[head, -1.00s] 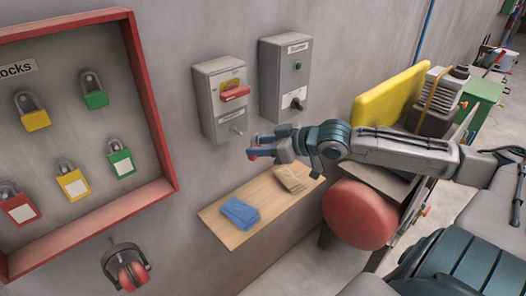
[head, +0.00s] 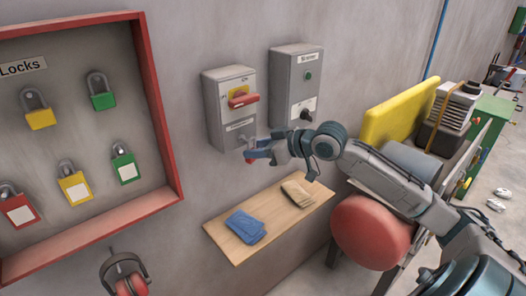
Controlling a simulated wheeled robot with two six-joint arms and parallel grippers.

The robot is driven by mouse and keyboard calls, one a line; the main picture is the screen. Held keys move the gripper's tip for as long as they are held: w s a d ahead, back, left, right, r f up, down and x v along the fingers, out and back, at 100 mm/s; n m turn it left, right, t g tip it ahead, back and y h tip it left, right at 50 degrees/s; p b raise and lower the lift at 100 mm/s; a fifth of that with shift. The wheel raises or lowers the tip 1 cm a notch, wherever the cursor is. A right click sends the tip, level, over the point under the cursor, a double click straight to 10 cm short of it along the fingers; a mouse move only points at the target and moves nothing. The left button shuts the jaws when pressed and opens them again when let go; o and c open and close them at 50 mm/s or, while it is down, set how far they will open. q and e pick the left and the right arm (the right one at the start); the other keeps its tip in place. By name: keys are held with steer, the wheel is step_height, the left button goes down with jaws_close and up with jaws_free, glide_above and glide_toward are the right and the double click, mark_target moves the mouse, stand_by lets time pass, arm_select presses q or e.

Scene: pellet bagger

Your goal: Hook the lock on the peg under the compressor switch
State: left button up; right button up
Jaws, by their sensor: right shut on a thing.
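A grey switch box (head: 231,108) with a red handle (head: 243,98) on a yellow plate hangs on the wall; its label is too small to read surely. A small peg (head: 243,138) sticks out low on its front. My right gripper (head: 254,156) is just below and in front of that peg, shut on a small red thing, seemingly a red lock (head: 250,160), mostly hidden by the fingers. I cannot tell whether the lock touches the peg. My left gripper is out of view.
A second grey box (head: 297,80) hangs to the right. A red-framed lock board (head: 164,110) is at left. A red tank (head: 370,232) stands under my right arm.

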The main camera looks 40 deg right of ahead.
steer(key=shift+w, duration=0.55)
steer(key=shift+w+a+f+p, duration=0.1)
steer(key=shift+w+f+p, duration=0.2)
steer(key=shift+w+f, duration=0.25)
steer(key=shift+w, duration=0.15)
steer(key=o, duration=1)
steer(key=shift+r, duration=0.1)
steer(key=shift+c, duration=0.2)
steer(key=shift+o, duration=0.4)
steer(key=shift+a+r, duration=0.1)
